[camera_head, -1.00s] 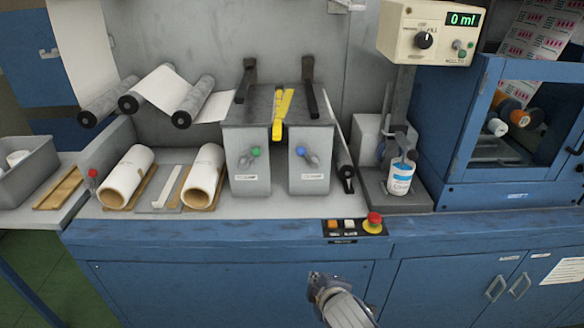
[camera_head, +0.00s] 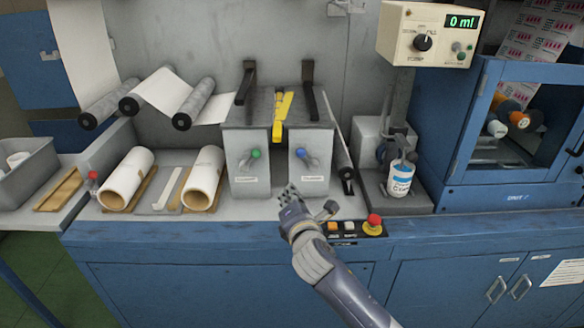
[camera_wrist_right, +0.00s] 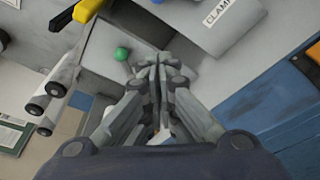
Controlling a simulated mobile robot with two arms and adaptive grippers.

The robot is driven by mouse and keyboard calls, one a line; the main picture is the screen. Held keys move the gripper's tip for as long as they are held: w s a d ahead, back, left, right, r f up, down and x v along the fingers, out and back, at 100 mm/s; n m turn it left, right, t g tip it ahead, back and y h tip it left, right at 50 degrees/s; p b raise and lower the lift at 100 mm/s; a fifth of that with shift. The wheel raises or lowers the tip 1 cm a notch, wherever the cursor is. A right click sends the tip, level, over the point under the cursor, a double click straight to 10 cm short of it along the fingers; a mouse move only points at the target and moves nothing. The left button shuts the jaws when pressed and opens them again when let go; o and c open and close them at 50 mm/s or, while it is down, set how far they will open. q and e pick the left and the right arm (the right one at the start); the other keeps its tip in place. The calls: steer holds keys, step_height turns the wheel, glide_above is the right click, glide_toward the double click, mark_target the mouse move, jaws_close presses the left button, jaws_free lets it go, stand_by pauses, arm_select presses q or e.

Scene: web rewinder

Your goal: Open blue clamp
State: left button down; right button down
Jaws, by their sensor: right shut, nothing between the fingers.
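The blue clamp (camera_head: 302,153) is a small lever with a blue knob on the front of the right-hand grey block. A similar lever with a green knob (camera_head: 256,153) is on the left-hand block. The green knob also shows in the right wrist view (camera_wrist_right: 122,53). My right gripper (camera_head: 290,192) is shut and empty, below and apart from the blue knob, over the counter's front area. Its closed fingers (camera_wrist_right: 157,65) point toward the blocks in the wrist view. My left gripper is not in view.
A button panel with a red emergency stop (camera_head: 373,222) lies close to my right wrist. White rolls (camera_head: 128,180) lie to the left. A labelled white can (camera_head: 400,180) stands to the right. A yellow-handled tool (camera_head: 282,115) rests on top between the blocks.

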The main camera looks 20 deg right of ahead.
mark_target(306, 159)
steer(key=w+d, duration=0.1)
steer(key=w, duration=0.2)
steer(key=w+d+p, duration=0.1)
steer(key=w, duration=0.3)
steer(key=w+d+p, duration=0.1)
steer(key=w+d, duration=0.1)
steer(key=w, duration=0.1)
steer(key=shift+w+r, duration=0.35)
steer(key=shift+w, duration=0.05)
